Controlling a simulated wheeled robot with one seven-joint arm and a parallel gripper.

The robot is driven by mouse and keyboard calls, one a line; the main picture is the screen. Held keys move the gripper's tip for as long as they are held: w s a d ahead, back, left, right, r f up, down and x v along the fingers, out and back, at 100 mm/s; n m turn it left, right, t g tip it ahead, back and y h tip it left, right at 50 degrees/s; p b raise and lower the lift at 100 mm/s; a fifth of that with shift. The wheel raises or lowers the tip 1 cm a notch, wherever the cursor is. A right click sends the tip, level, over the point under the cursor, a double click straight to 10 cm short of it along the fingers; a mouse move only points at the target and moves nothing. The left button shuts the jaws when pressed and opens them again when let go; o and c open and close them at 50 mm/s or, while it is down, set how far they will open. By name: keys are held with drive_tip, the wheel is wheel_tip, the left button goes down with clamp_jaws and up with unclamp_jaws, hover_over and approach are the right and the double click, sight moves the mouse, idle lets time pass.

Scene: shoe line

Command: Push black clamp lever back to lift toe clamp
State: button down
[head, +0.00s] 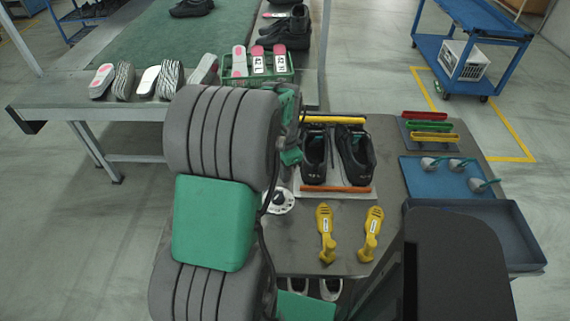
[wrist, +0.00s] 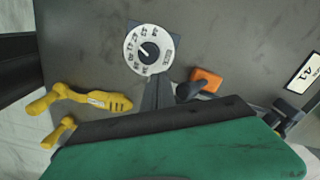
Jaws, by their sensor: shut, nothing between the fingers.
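The green and black body hides much below.
A round white dial (wrist: 148,48) lies close beyond my fingertips. A blue mat (head: 445,176) and a dark tray (head: 490,232) are at right. A green crate (head: 262,78) of insoles stands behind my arm.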

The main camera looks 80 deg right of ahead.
wheel_tip(320, 180, up, 9)
drive_tip(key=p, duration=0.6)
idle(0.5)
drive_tip(key=a+f+n+y, duration=0.1)
drive_tip(key=a+f+n, duration=0.2)
drive_tip(key=a+n, duration=0.55)
drive_tip(key=w+a+r+n+t+h, duration=0.1)
drive_tip(key=w+a+r+n, duration=0.4)
drive_tip(key=w+a, duration=0.45)
drive_tip(key=w+a+r+n+h, duration=0.1)
drive_tip(key=w+a+r+n, duration=0.2)
drive_tip(key=w+a+n, duration=0.6)
drive_tip(key=w+a+r+n+t, duration=0.1)
drive_tip(key=w+a+r+n, duration=0.1)
drive_tip(key=a, duration=0.5)
drive_tip(key=w+a+r+n+t+y, duration=0.1)
drive_tip(key=w+a+r+n, duration=0.1)
drive_tip(key=a, duration=0.6)
drive_tip(key=w+n, duration=0.1)
drive_tip(key=w, duration=0.1)
drive_tip(key=shift+w+a+r+t, duration=0.25)
drive_tip(key=shift+w+r+t, duration=0.05)
drive_tip(key=shift+w, duration=0.1)
